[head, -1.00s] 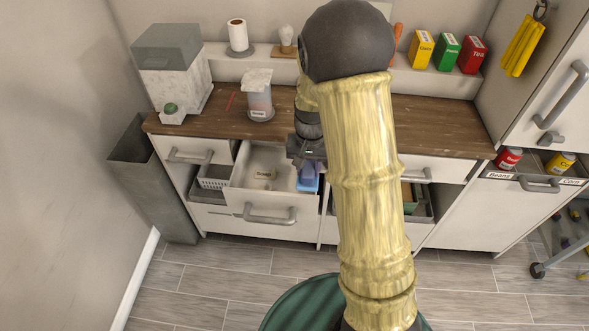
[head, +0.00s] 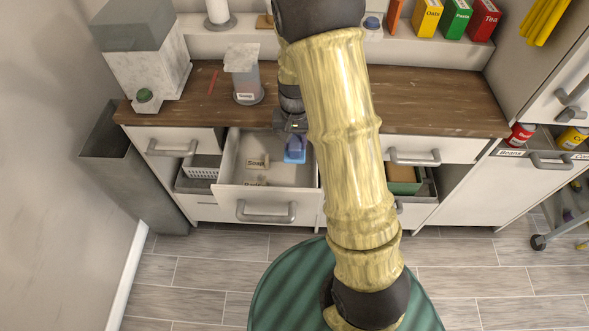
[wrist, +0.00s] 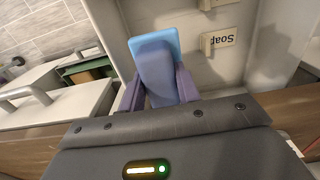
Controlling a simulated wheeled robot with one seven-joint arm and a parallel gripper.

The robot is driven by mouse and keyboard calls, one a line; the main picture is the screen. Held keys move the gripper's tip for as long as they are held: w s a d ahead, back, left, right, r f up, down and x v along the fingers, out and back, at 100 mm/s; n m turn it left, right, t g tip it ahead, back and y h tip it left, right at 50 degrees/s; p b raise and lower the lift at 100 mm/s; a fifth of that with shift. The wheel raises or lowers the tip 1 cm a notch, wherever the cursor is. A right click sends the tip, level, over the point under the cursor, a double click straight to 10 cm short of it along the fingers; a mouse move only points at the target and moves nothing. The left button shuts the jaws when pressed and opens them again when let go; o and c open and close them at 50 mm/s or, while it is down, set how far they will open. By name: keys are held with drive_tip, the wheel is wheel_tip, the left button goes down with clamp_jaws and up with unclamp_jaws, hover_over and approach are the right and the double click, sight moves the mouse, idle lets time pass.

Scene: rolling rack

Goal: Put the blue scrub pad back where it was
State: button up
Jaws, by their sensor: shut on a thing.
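The blue scrub pad (head: 296,152) is held over the right part of an open drawer (head: 237,157). In the wrist view the scrub pad (wrist: 155,62) has a lighter blue far end and stands between my two fingers. My gripper (head: 293,137) is shut on it; its fingers also show in the wrist view (wrist: 158,88). Inside the drawer, a small block labelled Soap (head: 257,162) and a second labelled block that seems to read Pads (head: 255,181) lie left of the scrub pad. Whether the pad touches the drawer floor I cannot tell.
The wooden counter (head: 210,104) carries a lidded jar (head: 246,82) behind the drawer. A white basket (head: 201,167) sits left of the drawer, and an open compartment with a green box (head: 404,182) is at the right. A grey bin (head: 130,180) stands at the far left.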

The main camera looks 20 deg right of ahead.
drive_tip(key=shift+f, duration=3.15)
drive_tip(key=shift+f, duration=1.85)
drive_tip(key=shift+f, duration=0.1)
drive_tip(key=o, duration=1)
wheel_tip(320, 180, up, 12)
drive_tip(key=shift+r, duration=0.1)
